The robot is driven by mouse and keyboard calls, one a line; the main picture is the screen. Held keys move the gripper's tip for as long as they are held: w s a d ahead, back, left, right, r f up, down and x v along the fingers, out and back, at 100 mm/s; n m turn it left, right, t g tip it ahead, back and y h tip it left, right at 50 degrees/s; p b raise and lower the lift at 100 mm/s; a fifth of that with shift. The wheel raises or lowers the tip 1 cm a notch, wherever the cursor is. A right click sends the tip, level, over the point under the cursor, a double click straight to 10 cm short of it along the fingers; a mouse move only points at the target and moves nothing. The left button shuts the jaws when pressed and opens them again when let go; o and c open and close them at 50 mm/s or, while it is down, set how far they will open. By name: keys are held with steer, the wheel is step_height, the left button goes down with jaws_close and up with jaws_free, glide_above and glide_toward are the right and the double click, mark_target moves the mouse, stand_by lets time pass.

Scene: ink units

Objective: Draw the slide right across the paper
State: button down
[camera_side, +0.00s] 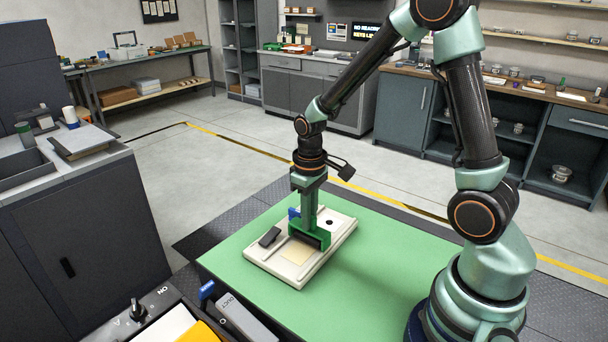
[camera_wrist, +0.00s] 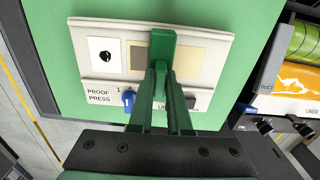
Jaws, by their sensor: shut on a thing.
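The press board (camera_side: 258,262) is a pale slab on the green mat, marked PROOF PRESS in the wrist view (camera_wrist: 98,94). My gripper (camera_wrist: 160,95) is shut on the green slide (camera_side: 311,235), which stands over the board and crosses the paper in the wrist view (camera_wrist: 164,48). The square paper (camera_side: 297,254) is tan on the slide's right in the wrist view (camera_wrist: 188,55) and grey-brown on its left. I cannot tell whether that darker part is ink or shadow. Whether the slide touches the paper is unclear.
A white patch with a black blot (camera_wrist: 103,51) lies left of the paper. A blue knob (camera_wrist: 129,101) and a dark block (camera_side: 270,237) sit along one board edge. The green mat (camera_side: 390,250) is clear around the board. A control console (camera_side: 190,318) stands in front.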

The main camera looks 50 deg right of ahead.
steer(key=a, duration=0.6)
steer(key=shift+a+r, duration=0.1)
steer(key=shift+a, duration=0.1)
steer(key=c, duration=0.9)
jaws_free()
steer(key=shift+o, duration=0.2)
step_height(320, 180, up, 12)
